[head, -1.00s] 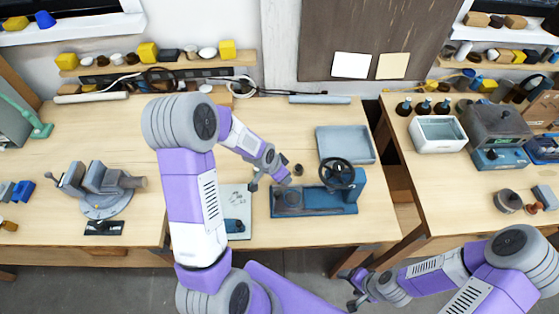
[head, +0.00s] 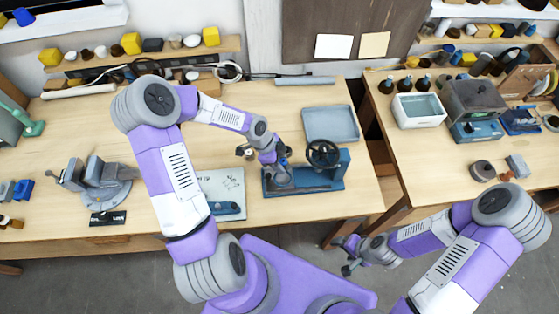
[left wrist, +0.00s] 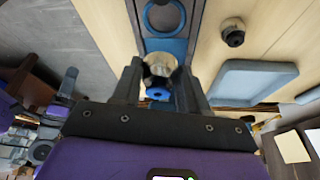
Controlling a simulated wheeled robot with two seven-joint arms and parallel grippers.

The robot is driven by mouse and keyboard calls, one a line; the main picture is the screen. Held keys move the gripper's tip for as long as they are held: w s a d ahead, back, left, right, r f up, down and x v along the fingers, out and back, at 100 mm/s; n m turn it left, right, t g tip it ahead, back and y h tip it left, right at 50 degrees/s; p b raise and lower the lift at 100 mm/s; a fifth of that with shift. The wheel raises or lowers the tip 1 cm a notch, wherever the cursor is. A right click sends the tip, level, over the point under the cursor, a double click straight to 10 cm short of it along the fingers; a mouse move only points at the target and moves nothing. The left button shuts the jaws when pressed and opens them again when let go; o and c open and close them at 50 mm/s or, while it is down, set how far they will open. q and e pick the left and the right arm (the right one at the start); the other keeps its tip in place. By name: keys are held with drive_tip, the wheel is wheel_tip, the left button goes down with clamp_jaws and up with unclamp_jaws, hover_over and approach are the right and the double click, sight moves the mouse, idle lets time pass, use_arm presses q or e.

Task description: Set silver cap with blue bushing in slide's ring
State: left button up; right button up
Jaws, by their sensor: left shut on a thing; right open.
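My left gripper (head: 278,176) is shut on the silver cap (left wrist: 160,66), which shows between its fingers in the left wrist view (left wrist: 158,84). The blue bushing (left wrist: 158,93) shows as a small blue ring at the cap. The slide's ring (left wrist: 165,15) is a round blue-grey ring at the top of the left wrist view, apart from the cap in that picture. In the head view the gripper is over the left end of the blue press (head: 315,186) and hides the ring there. My right gripper (head: 347,262) is open and empty, in front of the tables.
The press has a black handwheel (head: 323,153) at its right. A grey-blue tray (head: 331,124) lies behind it. A small dark round part (left wrist: 232,35) stands on the table beside the press. A pale board (head: 228,184) lies left of the press, and a vise (head: 98,181) further left.

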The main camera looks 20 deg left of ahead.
use_arm(q)
drive_tip(key=shift+f+b, duration=3.45)
drive_tip(key=shift+f, duration=0.85)
drive_tip(key=o, duration=1.2)
drive_tip(key=p+v, duration=0.1)
drive_tip(key=v, duration=0.6)
drive_tip(key=shift+r, duration=0.3)
drive_tip(key=shift+a, duration=0.1)
drive_tip(key=p+v, duration=0.6)
drive_tip(key=d+p+v, duration=0.1)
drive_tip(key=p+v, duration=0.1)
drive_tip(key=p, duration=0.1)
drive_tip(key=shift+a+r+p, duration=0.1)
drive_tip(key=shift+r+p, duration=0.25)
drive_tip(key=shift+r, duration=0.25)
